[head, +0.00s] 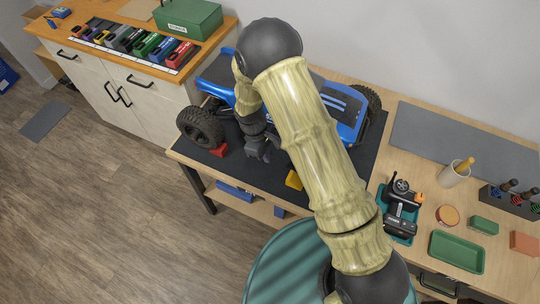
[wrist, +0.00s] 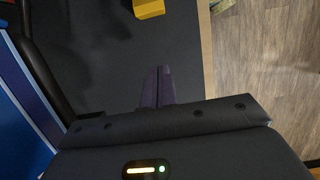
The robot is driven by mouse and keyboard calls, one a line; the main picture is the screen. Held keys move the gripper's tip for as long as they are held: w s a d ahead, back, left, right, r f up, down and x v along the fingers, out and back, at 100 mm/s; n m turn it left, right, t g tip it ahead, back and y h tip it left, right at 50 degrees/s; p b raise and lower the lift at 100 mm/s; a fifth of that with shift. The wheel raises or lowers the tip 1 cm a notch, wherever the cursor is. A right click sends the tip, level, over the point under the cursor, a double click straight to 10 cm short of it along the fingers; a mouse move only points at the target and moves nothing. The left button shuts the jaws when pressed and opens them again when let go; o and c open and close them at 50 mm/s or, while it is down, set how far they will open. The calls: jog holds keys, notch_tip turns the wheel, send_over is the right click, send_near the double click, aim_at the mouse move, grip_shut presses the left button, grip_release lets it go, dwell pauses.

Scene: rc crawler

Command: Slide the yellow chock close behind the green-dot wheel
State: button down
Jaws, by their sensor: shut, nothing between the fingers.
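The yellow chock (head: 294,180) lies on the dark mat (head: 262,184) near its front edge, partly behind my arm in the head view. It also shows at the top edge of the wrist view (wrist: 148,8), cut off by the frame. My gripper (head: 263,156) is low over the mat, left of the chock and apart from it. Its fingers (wrist: 157,88) are together and empty, pointing toward the chock side. The blue crawler (head: 345,107) stands on the mat behind my arm. No green dot shows on any visible wheel; other wheels are hidden.
A red chock (head: 219,150) sits by the crawler's left wheel (head: 200,128). Another wheel (head: 367,98) shows at the back right. The mat between my fingers and the yellow chock looks clear. A teal tray with a controller (head: 401,209) stands to the right.

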aim_at(286, 174)
jog(key=p+x, duration=0.1)
jog(key=x, duration=0.6)
jog(key=shift+d+f+p, duration=0.1)
jog(key=shift+f+p, duration=0.2)
jog(key=shift+p, duration=0.1)
jog(key=d+p, duration=0.1)
jog(key=s+d, duration=0.1)
jog(key=d, duration=0.1)
jog(key=shift+s+d+p, duration=0.15)
jog(key=shift+p, duration=0.25)
jog(key=shift+d+f, duration=0.2)
jog(key=shift+d, duration=0.05)
jog(key=shift+s+d, duration=0.25)
jog(key=shift+d, duration=0.4)
jog(key=shift+s+d, duration=0.15)
jog(key=shift+d, duration=0.2)
jog(key=shift+s, duration=0.1)
jog(key=shift+a, duration=0.15)
